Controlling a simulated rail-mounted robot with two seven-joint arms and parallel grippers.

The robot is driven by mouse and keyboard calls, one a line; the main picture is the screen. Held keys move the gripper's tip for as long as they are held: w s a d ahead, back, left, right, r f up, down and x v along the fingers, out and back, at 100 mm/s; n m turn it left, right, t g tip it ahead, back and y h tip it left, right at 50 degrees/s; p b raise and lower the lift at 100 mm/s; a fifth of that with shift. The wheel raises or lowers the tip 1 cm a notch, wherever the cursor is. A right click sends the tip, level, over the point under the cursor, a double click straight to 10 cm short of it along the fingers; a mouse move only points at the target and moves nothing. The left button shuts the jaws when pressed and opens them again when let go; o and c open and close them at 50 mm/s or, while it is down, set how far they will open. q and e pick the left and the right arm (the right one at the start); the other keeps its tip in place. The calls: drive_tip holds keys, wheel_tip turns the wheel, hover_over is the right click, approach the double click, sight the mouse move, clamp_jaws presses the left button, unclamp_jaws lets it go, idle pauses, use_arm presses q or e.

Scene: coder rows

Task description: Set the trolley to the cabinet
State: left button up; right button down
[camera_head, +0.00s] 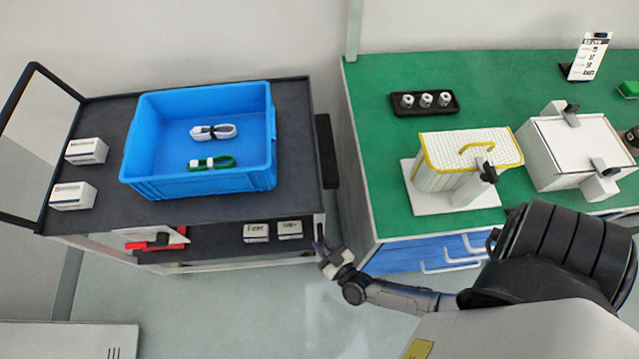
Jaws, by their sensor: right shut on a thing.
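The trolley (98,215) stands at the left, with a dark top, a lower shelf and a black push handle (12,105) at its left end. The cabinet (385,215) stands to its right, with a green top and blue drawers (415,258). My left gripper is out of view.
A blue crate (145,145) holding two cable bundles and two small white boxes (86,151) ride on the trolley. A yellow-edged white box (450,155), a white case (575,150) and a black tray (425,112) stand on the cabinet.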

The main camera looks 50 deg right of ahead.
drive_tip(key=shift+d, duration=0.1)
drive_tip(key=c, duration=1.1)
unclamp_jaws()
drive_tip(key=shift+s, duration=0.1)
drive_tip(key=p+v, duration=0.1)
drive_tip(key=v, duration=1.2)
drive_tip(key=shift+s, duration=0.4)
